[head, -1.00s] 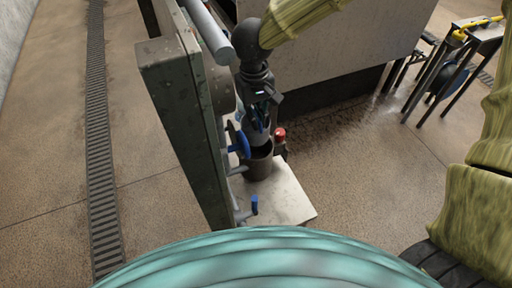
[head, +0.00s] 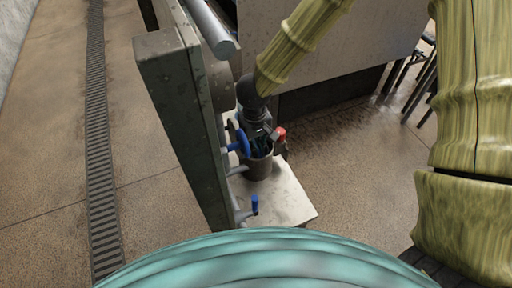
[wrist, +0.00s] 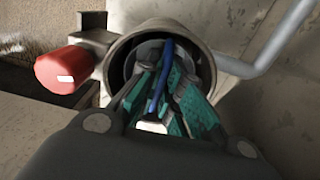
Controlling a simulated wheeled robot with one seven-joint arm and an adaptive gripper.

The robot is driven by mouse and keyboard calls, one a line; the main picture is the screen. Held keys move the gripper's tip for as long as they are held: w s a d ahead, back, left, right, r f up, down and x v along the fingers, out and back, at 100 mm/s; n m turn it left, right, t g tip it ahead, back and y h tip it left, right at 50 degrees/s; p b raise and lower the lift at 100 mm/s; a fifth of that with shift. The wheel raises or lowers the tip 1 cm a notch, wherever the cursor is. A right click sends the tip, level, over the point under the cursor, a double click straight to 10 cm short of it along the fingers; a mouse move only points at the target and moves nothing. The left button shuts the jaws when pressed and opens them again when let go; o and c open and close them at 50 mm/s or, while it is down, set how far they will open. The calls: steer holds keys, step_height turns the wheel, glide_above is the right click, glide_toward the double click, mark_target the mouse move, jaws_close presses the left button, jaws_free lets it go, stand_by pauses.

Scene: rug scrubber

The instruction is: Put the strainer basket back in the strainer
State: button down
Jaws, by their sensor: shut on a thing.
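The strainer (head: 258,169) is a round grey metal pot low beside the upright panel; its open rim shows in the wrist view (wrist: 207,62). My gripper (head: 262,146) points down into its mouth. In the wrist view the teal fingers (wrist: 163,95) are shut on a thin blue bar, which looks like the handle of the strainer basket (wrist: 160,80). The basket's body is mostly hidden by the fingers and the pot wall, so I cannot tell whether it is fully seated.
A red knob (head: 281,134) stands beside the pot, also in the wrist view (wrist: 62,69). Blue valve handles (head: 241,143) sit close on the left, by the tall panel (head: 180,110). The pale base plate (head: 290,201) is clear at front right.

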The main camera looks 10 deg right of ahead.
steer(key=shift+f, duration=0.5)
steer(key=c, duration=1.6)
jaws_free()
steer(key=shift+f, duration=0.1)
step_height(320, 180, up, 12)
steer(key=shift+a+p, duration=0.15)
steer(key=shift+p, duration=0.25)
steer(key=shift+s, duration=0.1)
